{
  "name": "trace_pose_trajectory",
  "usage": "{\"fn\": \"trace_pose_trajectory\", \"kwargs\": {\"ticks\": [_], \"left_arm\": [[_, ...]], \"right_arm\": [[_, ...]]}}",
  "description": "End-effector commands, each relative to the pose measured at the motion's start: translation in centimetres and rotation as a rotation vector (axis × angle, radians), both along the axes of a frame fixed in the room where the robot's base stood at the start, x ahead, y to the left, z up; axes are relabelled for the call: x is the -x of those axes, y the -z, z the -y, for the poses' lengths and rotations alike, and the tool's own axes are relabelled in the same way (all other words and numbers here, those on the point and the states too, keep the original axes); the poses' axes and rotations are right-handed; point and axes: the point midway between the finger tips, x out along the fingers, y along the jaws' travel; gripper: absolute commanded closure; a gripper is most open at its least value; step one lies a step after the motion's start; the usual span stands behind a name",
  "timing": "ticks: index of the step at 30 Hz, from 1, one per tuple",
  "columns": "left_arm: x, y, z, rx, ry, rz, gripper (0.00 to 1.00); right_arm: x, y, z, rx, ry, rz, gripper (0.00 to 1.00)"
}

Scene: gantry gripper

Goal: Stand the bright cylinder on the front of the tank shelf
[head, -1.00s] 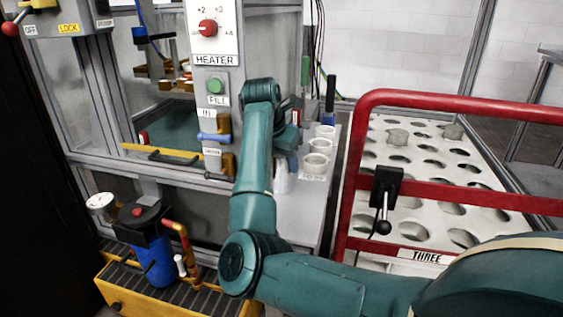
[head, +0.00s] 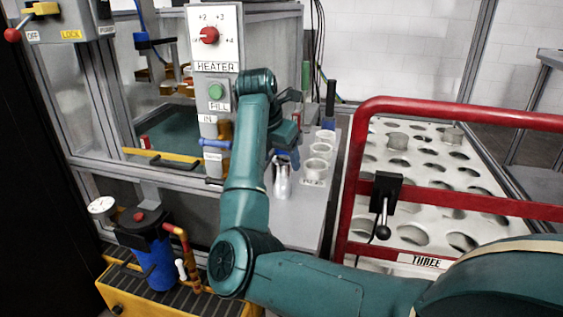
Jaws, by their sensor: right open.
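A shiny silver cylinder (head: 282,181) stands upright on the front part of the grey shelf (head: 300,222) beside the tank (head: 175,130). My right gripper (head: 287,160) is open, just above the cylinder's top. It partly hides that top, and I cannot tell whether the fingers touch it. My right arm reaches in from the lower right and covers part of the shelf's left side. My left gripper is out of view.
Several pale cups (head: 318,165) stand in a row on the shelf behind the cylinder. A red rail (head: 345,190) and a white rack with round holes (head: 420,165) lie to the right. A control column (head: 215,90) stands close left of my arm.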

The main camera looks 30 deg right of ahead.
Motion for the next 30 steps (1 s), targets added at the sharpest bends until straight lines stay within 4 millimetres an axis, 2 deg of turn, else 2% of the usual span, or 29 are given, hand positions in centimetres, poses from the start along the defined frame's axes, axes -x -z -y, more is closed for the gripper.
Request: {"fn": "trace_pose_trajectory", "kwargs": {"ticks": [1, 6, 12, 17, 30], "left_arm": [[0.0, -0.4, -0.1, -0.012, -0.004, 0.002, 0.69], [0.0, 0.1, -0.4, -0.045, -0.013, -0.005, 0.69], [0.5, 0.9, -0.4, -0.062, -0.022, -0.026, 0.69], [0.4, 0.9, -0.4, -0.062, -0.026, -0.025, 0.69], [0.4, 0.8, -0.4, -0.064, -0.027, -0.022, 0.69]], "right_arm": [[0.1, -1.6, -0.5, -0.001, -0.002, 0.005, 0.33], [0.7, -4.9, -1.8, 0.000, -0.002, 0.003, 0.33], [1.1, -7.3, -2.7, -0.001, -0.001, 0.002, 0.33], [1.3, -7.9, -2.9, 0.001, 0.000, 0.001, 0.33], [1.3, -7.8, -2.9, 0.000, 0.000, 0.000, 0.33]]}}
